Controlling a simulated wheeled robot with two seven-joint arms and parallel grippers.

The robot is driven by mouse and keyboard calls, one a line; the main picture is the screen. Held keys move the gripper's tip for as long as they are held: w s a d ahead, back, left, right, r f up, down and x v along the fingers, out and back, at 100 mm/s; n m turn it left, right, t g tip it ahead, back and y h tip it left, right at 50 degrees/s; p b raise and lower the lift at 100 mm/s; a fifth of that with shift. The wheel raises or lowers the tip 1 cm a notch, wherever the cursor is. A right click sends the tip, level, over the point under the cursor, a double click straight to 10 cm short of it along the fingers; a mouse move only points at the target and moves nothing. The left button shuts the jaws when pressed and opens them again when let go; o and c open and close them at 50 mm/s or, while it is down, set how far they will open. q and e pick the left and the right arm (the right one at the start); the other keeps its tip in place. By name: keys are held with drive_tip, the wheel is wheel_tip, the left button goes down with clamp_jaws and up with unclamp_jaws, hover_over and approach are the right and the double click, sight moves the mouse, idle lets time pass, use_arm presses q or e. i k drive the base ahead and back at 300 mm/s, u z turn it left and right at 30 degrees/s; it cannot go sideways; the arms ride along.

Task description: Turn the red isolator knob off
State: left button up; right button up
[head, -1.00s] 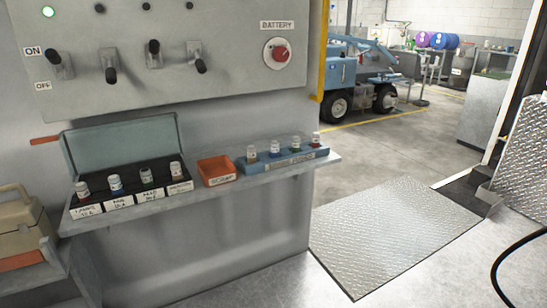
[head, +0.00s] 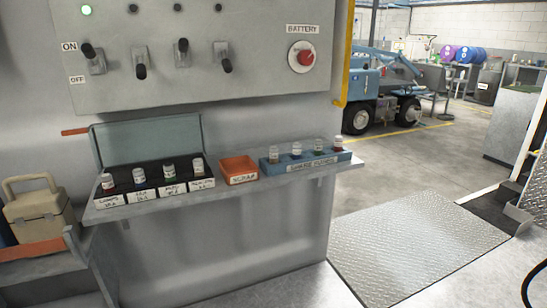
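The red isolator knob (head: 306,58) sits on a round pale plate at the right side of the grey switch panel (head: 190,88), under a label reading BATTERY (head: 302,29). Whether it is set on or off cannot be told from its look. Neither of my grippers shows in the head view, and nothing touches the knob.
Several toggle switches (head: 95,58) and a lit green lamp (head: 86,10) are on the panel. A shelf (head: 130,210) below juts out, bearing an open fuse box (head: 150,142), an orange tray (head: 239,169) and a blue rack (head: 305,161). A tread plate (head: 415,240) lies at right.

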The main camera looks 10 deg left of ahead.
sight(305, 57)
drive_tip(key=u, duration=0.55)
drive_tip(key=k, duration=1.3)
drive_tip(key=z, duration=0.3)
drive_tip(key=i, duration=0.75)
drive_tip(key=z, duration=0.5)
drive_tip(key=i, duration=0.7)
drive_tip(key=u, duration=0.25)
